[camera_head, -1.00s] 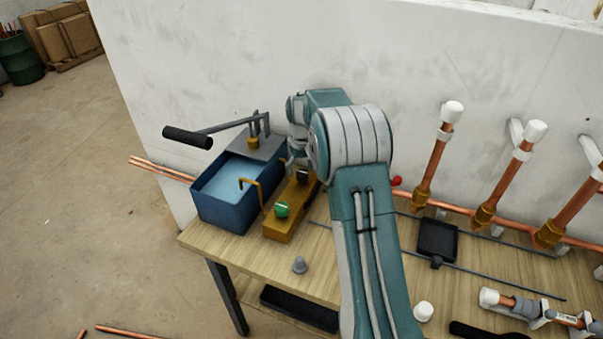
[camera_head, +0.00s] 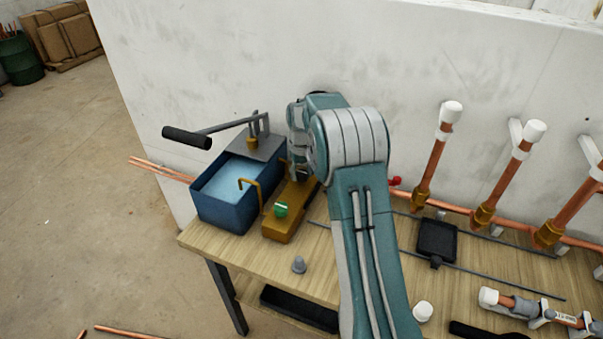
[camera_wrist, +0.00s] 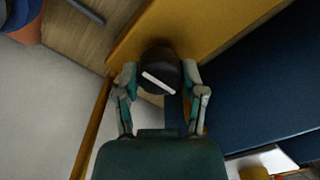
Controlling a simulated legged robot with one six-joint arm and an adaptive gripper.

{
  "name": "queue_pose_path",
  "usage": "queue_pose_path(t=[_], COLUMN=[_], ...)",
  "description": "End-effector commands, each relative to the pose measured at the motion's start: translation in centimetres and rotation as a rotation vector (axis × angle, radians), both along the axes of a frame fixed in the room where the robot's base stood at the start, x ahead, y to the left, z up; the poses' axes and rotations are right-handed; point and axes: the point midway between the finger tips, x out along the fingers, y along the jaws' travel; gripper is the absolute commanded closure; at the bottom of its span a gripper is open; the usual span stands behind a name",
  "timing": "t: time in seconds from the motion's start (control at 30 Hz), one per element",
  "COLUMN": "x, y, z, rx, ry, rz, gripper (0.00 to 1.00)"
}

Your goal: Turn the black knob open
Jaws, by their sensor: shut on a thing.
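The black knob (camera_wrist: 160,72) with a white bar mark sits on the yellow-brown block and shows in the wrist view. My gripper (camera_wrist: 160,85) has one finger on each side of the knob and is shut on it. The white bar lies slanted, its left end higher. My arm hides the black knob and the fingers in the head view.
The blue tank (camera_head: 222,212) with a pump lever (camera_head: 187,137) stands left of the block. A grey cone (camera_head: 299,264) and a black square tray (camera_head: 436,242) lie on the wooden bench. Copper pipes with white caps (camera_head: 452,111) stand at right along the wall.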

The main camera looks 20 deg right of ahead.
Motion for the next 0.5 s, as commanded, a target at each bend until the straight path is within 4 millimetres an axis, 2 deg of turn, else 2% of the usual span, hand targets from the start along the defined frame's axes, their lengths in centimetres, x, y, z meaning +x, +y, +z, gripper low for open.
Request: queue_pose_path(t=[0.27, 0.5], x=[-0.04, -0.07], y=[0.05, 0.06], z=[-0.30, -0.35], rx=[0.001, 0.001], ry=[0.005, 0.006], rz=[0.118, 0.320], gripper=[0.94, 0.94])
